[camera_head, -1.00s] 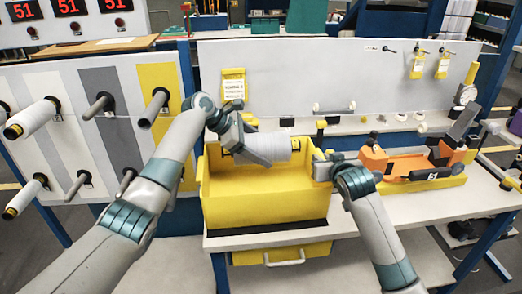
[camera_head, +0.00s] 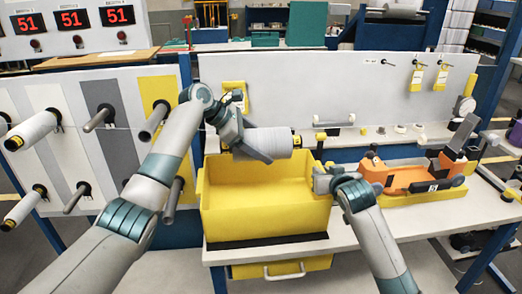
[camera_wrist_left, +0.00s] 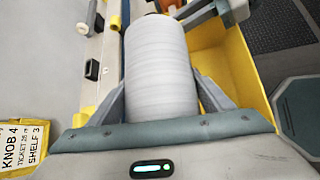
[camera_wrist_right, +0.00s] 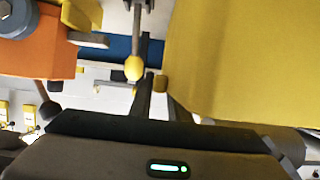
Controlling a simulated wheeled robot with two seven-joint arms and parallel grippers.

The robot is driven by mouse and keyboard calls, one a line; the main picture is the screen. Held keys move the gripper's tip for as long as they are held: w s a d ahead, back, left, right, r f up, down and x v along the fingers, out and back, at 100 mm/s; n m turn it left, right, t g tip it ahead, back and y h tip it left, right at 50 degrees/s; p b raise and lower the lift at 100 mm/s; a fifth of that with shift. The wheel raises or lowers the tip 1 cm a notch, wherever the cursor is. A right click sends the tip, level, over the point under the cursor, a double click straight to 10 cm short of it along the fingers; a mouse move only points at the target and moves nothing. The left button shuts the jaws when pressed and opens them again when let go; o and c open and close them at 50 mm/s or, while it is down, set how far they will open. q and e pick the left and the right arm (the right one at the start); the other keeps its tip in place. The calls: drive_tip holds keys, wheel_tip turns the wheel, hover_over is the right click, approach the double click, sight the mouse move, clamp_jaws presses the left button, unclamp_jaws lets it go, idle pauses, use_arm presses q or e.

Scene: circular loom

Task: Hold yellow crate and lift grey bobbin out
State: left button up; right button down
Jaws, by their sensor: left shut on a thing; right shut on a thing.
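The yellow crate (camera_head: 265,213) stands upright on the white workbench. The grey bobbin (camera_head: 264,142) lies sideways above the crate's back part, over the rim. My left gripper (camera_head: 262,148) is shut on the bobbin, with a finger on each side of it in the left wrist view (camera_wrist_left: 165,75). My right gripper (camera_head: 322,178) is shut on the crate's right wall near the back corner. In the right wrist view the crate wall (camera_wrist_right: 240,60) fills the upper right, and the fingertips are partly hidden. The visible inside of the crate looks empty.
An orange shuttle (camera_head: 412,177) sits in a yellow holder right of the crate, close to my right gripper. A rack with bobbins on pegs (camera_head: 33,130) stands at the left. A yellow card (camera_head: 235,93) hangs on the panel behind. A drawer (camera_head: 280,268) is under the bench.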

use_arm(q)
drive_tip(key=shift+r, duration=0.95)
use_arm(e)
drive_tip(key=c, duration=1.6)
unclamp_jaws()
use_arm(q)
drive_tip(key=shift+w, duration=0.1)
use_arm(e)
drive_tip(key=shift+s, duration=0.1)
drive_tip(key=shift+v, duration=5.8)
drive_tip(key=shift+d+f, duration=0.1)
